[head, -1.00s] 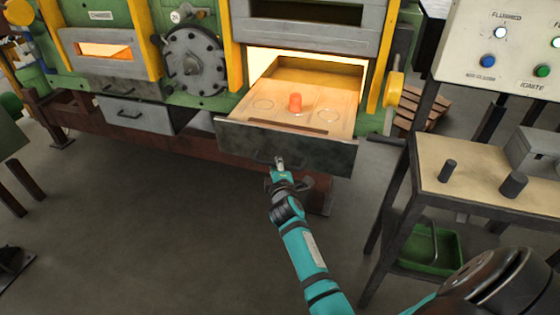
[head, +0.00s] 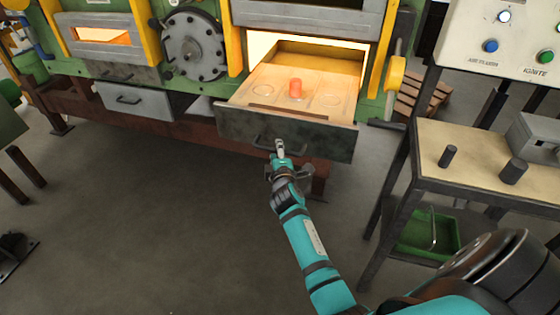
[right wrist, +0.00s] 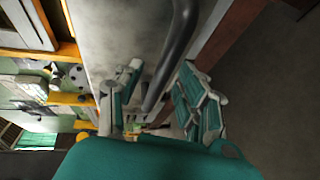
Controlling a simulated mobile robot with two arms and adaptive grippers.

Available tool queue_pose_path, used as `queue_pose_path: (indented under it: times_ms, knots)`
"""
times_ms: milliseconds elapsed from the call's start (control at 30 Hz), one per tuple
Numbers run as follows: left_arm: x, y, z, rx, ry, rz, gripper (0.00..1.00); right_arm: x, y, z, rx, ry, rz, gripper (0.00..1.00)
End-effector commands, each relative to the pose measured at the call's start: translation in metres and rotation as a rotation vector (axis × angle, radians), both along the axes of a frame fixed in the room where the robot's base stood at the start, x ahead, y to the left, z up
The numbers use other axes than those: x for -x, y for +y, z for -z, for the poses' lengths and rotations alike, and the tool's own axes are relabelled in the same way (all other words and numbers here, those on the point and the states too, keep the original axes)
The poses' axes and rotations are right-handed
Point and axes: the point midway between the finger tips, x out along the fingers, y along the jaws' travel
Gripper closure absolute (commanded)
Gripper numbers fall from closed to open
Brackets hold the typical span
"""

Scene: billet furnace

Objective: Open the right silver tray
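The right silver tray (head: 318,140) is pulled out of the furnace opening at the centre of the head view. Its front is dark grey metal with a bar handle. A glowing orange billet (head: 295,89) stands on its pale inner surface, which has round markings. My right gripper (head: 280,147) is at the tray's front, by the handle. In the right wrist view, the dark handle bar (right wrist: 178,45) runs between the two teal fingers of the right gripper (right wrist: 162,92), which are apart; contact is unclear. My left gripper is out of view.
A second silver tray (head: 138,101) sits lower left under the furnace. At right stand a work table (head: 432,148) with dark cylinders and a control panel (head: 500,45) with lit buttons. A green bin (head: 428,235) is below the table. The floor in front is clear.

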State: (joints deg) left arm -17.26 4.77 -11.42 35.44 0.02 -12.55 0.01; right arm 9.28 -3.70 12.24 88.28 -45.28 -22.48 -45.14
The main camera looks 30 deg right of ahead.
Motion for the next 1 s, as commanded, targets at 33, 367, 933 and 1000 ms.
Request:
queue_pose_path:
  times_ms: [33,367,933,1000]
  knots:
    - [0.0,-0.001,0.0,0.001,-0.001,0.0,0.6,0.007,0.004,0.0,-0.001,0.001,-0.001,0.62]
    - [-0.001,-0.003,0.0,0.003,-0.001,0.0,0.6,0.068,0.034,-0.013,-0.004,0.003,-0.001,0.62]
    - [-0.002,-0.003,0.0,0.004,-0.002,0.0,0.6,0.098,0.05,-0.02,-0.002,0.001,-0.001,0.62]
    - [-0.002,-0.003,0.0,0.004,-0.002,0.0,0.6,0.098,0.05,-0.02,-0.002,0.001,-0.001,0.62]
